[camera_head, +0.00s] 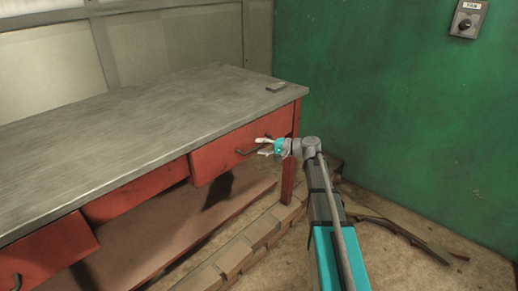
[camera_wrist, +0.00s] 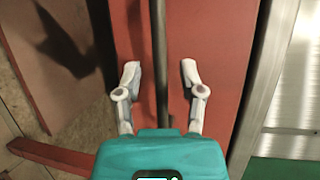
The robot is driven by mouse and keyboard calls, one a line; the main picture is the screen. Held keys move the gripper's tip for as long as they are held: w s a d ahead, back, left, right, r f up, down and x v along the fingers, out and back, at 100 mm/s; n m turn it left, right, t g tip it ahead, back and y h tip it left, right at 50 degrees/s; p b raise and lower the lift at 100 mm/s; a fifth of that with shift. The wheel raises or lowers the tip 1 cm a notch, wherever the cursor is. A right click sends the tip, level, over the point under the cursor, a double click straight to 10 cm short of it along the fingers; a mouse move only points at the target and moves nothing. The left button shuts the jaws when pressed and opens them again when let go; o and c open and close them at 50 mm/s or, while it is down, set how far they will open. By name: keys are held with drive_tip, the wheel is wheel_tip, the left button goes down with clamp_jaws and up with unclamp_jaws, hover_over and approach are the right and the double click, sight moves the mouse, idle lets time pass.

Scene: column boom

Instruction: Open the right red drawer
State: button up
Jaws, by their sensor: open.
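The right red drawer (camera_head: 228,152) sits under the right end of the grey-topped workbench and looks closed. Its dark bar handle (camera_head: 246,152) is on the front face. My gripper (camera_head: 262,146) is at the handle's right part, in front of the drawer. In the wrist view, the drawer front (camera_wrist: 215,40) fills the middle, and the handle (camera_wrist: 160,60) runs between the two open fingers of my gripper (camera_wrist: 160,78). The fingers stand apart on either side of the handle, with a gap to each. Whether the fingertips touch the drawer face cannot be told.
Another red drawer (camera_head: 45,250) is at the left. Bricks (camera_head: 235,258) line the floor before the bench. A green wall (camera_head: 400,110) stands at right, with debris (camera_head: 400,232) on the floor.

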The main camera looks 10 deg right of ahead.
drive_tip(key=shift+w+a, duration=0.2)
drive_tip(key=shift+a, duration=0.1)
clamp_jaws()
